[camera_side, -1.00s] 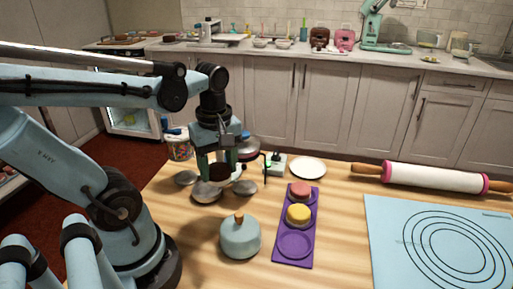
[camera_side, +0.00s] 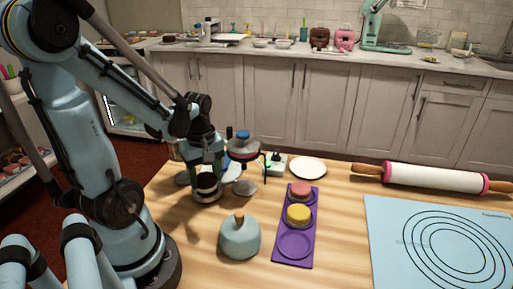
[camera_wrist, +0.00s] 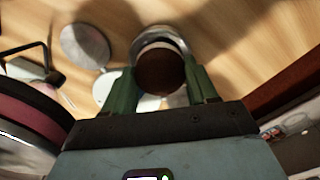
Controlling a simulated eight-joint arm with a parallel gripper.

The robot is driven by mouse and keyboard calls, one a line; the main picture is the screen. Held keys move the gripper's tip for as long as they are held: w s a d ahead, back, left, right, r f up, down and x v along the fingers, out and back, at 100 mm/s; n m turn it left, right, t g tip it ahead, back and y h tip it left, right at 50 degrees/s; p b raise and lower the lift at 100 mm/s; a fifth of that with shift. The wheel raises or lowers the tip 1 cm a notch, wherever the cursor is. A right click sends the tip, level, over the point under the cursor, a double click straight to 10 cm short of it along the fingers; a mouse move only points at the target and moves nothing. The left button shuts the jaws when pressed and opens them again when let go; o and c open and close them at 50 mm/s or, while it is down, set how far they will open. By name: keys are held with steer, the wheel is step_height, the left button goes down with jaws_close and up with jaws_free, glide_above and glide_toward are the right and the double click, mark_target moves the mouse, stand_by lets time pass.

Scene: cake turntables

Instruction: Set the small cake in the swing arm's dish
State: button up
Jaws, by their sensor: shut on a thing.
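The small cake, with a dark brown top and pale side, shows in the side view (camera_side: 207,183) and in the wrist view (camera_wrist: 160,72). My gripper (camera_side: 206,172) is shut on it, with green fingers on either side in the wrist view (camera_wrist: 163,88). A grey round dish (camera_side: 207,198) lies directly under the cake. Its rim shows around the cake's far edge in the wrist view (camera_wrist: 160,31). I cannot tell whether the cake touches the dish. The swing arm's link to this dish is hidden.
Other small grey dishes (camera_side: 246,187) lie close by on the right and left. A turntable with a blue knob (camera_side: 243,147) stands behind.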

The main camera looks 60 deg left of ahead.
mark_target(206, 178)
steer(key=shift+f, duration=0.5)
steer(key=shift+f, duration=0.15)
steer(key=o, duration=1)
steer(key=shift+d+r, duration=0.15)
steer(key=shift+r, duration=2.95)
steer(key=shift+d+r, duration=0.1)
steer(key=shift+r, duration=3)
